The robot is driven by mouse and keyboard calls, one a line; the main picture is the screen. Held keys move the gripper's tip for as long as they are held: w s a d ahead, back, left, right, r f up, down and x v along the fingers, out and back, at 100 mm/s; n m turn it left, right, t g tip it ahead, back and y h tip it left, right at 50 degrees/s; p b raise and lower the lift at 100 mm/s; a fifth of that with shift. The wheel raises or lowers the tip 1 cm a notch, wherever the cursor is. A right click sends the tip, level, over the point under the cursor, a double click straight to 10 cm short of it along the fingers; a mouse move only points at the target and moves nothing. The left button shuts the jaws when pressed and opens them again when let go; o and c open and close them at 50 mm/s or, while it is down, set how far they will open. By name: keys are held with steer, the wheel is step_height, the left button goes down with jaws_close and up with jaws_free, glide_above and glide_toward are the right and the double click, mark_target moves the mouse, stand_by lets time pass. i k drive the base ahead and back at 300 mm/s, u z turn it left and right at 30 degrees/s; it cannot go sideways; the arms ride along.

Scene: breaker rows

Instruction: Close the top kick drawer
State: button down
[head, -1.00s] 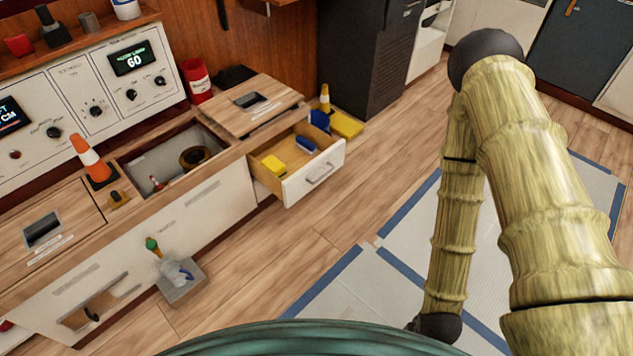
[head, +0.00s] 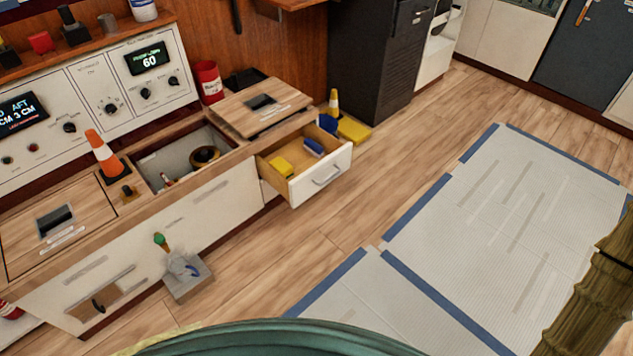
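One drawer (head: 322,183) with a white front and a silver handle stands pulled out of the wooden counter, in the middle of the head view. A yellow block (head: 280,167) and a blue brush-like item (head: 313,147) lie in it. I cannot tell from its label whether this is the top kick drawer. Part of my arm is at the right edge, well apart from the drawer. My gripper is out of view.
An orange cone (head: 103,155) stands on the counter beside an open bin (head: 160,160). A grey block (head: 188,278) sits on the floor by the counter front. A yellow item (head: 354,131) lies behind the drawer. The floor right of the drawer is clear, with taped white mats (head: 520,200).

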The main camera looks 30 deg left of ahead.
mark_target(311, 173)
steer(key=k, duration=0.55)
steer(key=u, duration=0.8)
steer(key=i, duration=0.5)
